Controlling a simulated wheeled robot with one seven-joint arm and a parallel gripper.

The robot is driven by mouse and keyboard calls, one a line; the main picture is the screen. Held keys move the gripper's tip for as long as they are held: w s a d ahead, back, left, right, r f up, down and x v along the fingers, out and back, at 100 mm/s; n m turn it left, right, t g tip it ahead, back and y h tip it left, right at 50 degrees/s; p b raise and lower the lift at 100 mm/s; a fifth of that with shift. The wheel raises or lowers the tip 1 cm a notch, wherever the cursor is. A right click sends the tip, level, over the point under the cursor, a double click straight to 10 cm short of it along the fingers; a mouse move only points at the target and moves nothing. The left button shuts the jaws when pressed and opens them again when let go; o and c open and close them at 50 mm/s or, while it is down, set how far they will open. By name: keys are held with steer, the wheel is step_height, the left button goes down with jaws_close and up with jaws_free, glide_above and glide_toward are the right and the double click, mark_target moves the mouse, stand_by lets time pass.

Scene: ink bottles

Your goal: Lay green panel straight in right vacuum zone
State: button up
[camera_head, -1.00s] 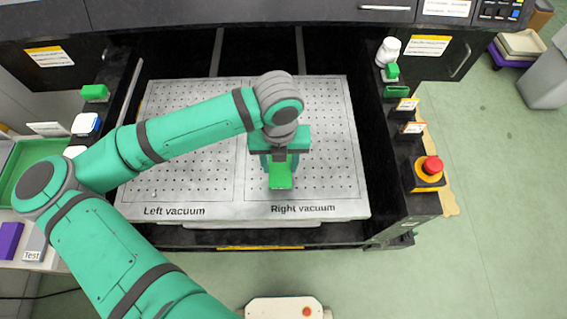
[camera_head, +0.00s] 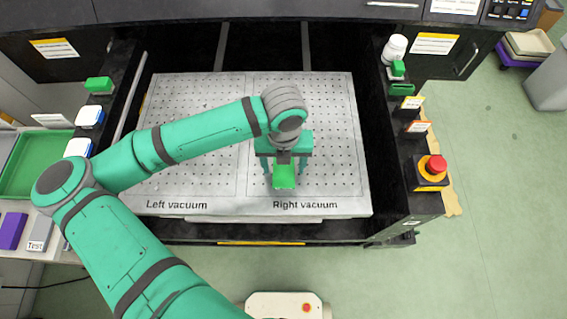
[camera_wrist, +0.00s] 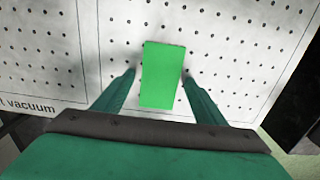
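The green panel (camera_head: 285,177) lies in the right vacuum zone (camera_head: 335,130), near its front edge and left of its middle. In the wrist view the panel (camera_wrist: 161,75) looks flat on the perforated surface, with its long sides roughly in line with the zone's side lines. My gripper (camera_head: 285,176) is over the panel, its two fingers spread to either side. In the wrist view my gripper (camera_wrist: 160,76) is open, with a clear gap on the left side of the panel and a very small one on the right. Any remaining height of the fingertips above the surface is hard to tell.
The left vacuum zone (camera_head: 195,115) is bare beneath my arm. A red emergency button (camera_head: 436,163) stands on the right rail, with a white bottle (camera_head: 395,48) farther back. Green and white pieces sit on the left rail. A green tray (camera_head: 40,160) stands at left.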

mark_target(283, 169)
step_height(283, 169, up, 12)
steer(key=shift+r, duration=0.15)
stand_by(0.5)
stand_by(0.5)
